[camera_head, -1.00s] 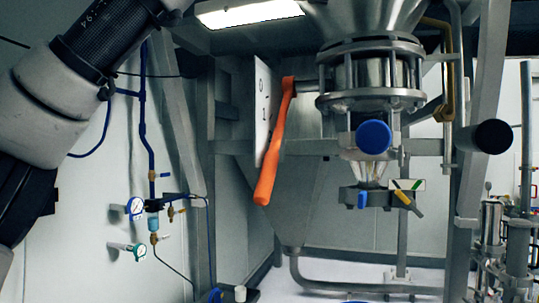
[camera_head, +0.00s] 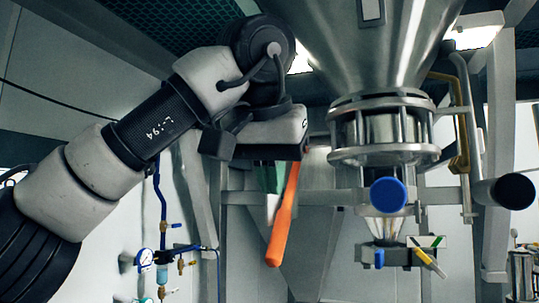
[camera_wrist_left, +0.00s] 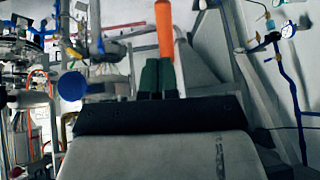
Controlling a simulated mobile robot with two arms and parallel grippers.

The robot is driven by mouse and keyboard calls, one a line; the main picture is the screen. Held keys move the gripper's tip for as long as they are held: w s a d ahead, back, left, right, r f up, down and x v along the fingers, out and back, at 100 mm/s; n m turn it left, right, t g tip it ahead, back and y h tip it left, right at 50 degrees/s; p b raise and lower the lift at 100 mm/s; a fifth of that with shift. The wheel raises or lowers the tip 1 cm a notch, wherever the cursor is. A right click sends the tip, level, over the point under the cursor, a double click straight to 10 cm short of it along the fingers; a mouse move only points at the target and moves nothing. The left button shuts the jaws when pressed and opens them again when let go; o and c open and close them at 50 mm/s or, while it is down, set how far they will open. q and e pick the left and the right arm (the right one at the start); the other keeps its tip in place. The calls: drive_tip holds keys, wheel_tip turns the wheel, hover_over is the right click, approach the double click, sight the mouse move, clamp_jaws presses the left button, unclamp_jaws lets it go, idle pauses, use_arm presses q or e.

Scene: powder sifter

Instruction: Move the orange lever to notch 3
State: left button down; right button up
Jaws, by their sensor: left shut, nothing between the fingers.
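The orange lever (camera_head: 284,222) hangs down and slants, its lower end toward the left, left of the metal sifter in the head view. Its upper end and pivot are hidden behind my left gripper. My left gripper (camera_head: 268,192) is at the upper part of the lever, its green fingers just left of it. In the left wrist view the two green fingers (camera_wrist_left: 158,64) are shut together with nothing between them. The lever (camera_wrist_left: 165,28) shows just past their tips; I cannot tell whether they touch. The numbered notch plate is mostly hidden, so the lever's notch cannot be read.
The sifter's steel funnel (camera_head: 360,55) and flanged body (camera_head: 385,128) stand right of the gripper, with a blue round cap (camera_head: 388,194) below. Blue piping with a gauge (camera_head: 144,260) runs down the left wall. Open space lies below the lever.

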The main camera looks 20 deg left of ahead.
sight(279, 232)
use_arm(q)
drive_tip(key=x, duration=0.2)
drive_tip(key=p+x, duration=0.1)
drive_tip(key=x, duration=0.2)
drive_tip(key=p+x, duration=0.1)
drive_tip(key=x, duration=0.1)
drive_tip(key=shift+w+a, duration=0.25)
drive_tip(key=shift+w, duration=0.35)
